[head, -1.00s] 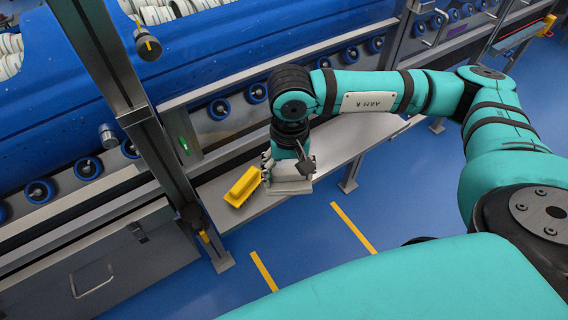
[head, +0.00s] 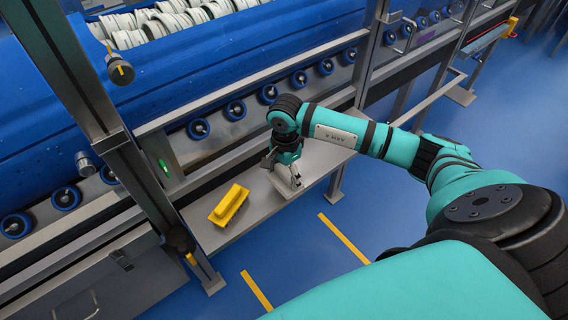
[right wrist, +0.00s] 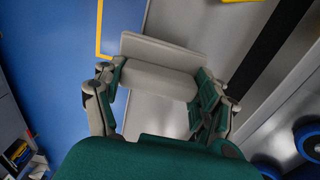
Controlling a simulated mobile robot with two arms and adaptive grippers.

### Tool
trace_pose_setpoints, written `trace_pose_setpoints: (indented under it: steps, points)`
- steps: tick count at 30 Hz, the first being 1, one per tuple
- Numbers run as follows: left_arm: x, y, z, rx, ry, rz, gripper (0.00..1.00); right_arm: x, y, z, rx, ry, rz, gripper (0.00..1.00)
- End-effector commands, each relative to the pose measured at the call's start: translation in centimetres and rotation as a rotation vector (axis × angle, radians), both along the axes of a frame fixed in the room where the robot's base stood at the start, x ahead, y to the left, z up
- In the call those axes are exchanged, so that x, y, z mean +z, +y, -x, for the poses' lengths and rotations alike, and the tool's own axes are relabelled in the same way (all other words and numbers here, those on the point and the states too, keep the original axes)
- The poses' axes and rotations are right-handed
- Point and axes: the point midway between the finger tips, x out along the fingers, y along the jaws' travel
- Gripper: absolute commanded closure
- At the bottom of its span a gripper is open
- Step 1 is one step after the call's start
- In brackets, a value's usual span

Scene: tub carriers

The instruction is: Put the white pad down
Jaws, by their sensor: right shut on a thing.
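The white pad (head: 287,187) looks pale grey and is in my right gripper (head: 288,171), over the right part of a grey shelf (head: 313,160). In the right wrist view the pad (right wrist: 175,50) shows as a flat plate with a thick bar-like grip, and the fingers (right wrist: 155,90) are shut on that grip from both sides. Whether its underside touches the shelf I cannot tell. My left gripper is in neither view.
A yellow pad (head: 229,204) lies on the shelf left of my right gripper, with bare shelf between them. A metal post (head: 110,130) stands left of the shelf. A blue machine with rollers (head: 235,110) runs behind. Blue floor (head: 290,245) lies in front.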

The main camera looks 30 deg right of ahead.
Motion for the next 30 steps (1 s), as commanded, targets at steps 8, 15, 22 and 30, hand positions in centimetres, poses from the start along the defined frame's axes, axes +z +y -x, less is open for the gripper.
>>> trace_pose_setpoints:
  steps: [8,15,22,30]
  points:
    - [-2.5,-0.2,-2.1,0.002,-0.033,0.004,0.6,-0.7,-2.6,-4.5,0.001,-0.001,-0.001,0.54]
    - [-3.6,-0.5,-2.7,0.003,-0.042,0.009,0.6,-2.3,-2.9,-4.8,0.003,0.004,-0.002,0.54]
    - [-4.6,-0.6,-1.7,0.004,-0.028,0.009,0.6,-4.1,-2.9,-4.8,0.003,0.0,-0.001,0.54]
    - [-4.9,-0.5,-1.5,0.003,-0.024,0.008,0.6,-4.4,-2.9,-4.8,0.003,0.0,0.0,0.54]
